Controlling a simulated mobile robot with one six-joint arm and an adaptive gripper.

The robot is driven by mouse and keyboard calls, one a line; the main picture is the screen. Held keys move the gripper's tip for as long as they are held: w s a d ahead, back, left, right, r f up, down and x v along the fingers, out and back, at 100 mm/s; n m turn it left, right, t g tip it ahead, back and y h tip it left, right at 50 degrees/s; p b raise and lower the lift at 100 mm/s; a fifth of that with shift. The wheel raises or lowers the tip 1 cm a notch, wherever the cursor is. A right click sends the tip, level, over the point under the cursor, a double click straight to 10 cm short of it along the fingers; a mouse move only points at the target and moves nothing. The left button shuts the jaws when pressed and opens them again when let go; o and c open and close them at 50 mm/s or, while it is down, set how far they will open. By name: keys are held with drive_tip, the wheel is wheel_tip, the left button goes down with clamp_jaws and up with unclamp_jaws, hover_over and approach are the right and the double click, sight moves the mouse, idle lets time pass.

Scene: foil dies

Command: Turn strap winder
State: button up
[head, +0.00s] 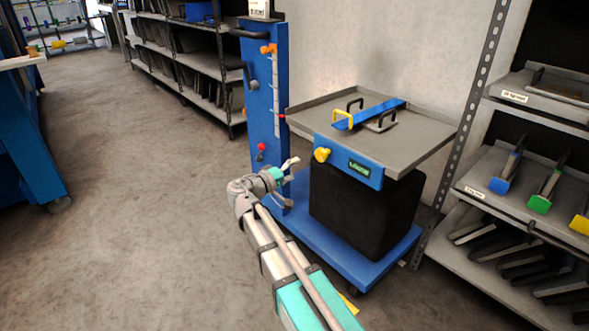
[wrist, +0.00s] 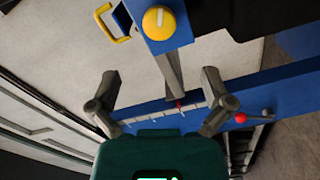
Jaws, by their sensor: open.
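No part is readably marked as the strap winder, so I cannot tell for sure which it is. A round yellow knob (head: 321,154) with a pale line sits on the blue front panel (head: 349,163) of the lift cart. The knob shows at the top of the wrist view (wrist: 159,22), beyond my fingers. On the cart's grey tray (head: 425,135), a blue strap-like bar (head: 379,111) with a yellow loop handle (head: 342,118) lies across a piece with dark handles. My gripper (head: 290,182) is open and empty, left of the panel and lower; its fingers (wrist: 160,90) are wide apart.
A blue column (head: 262,95) with a scale and a red-knobbed lever (head: 261,148) stands at the cart's left. A shelf rack (head: 500,185) with coloured-handled tools stands close on the right. Open floor (head: 130,190) lies left.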

sight(319, 156)
drive_tip(key=m, duration=0.4)
drive_tip(key=a+m, duration=0.1)
drive_tip(key=m, duration=0.4)
drive_tip(key=s+m, duration=0.1)
drive_tip(key=m, duration=0.4)
drive_tip(key=shift+a, duration=0.3)
drive_tip(key=shift+w+d, duration=0.1)
drive_tip(key=x, duration=1.3)
drive_tip(key=shift+w+d, duration=0.15)
drive_tip(key=shift+d, duration=0.05)
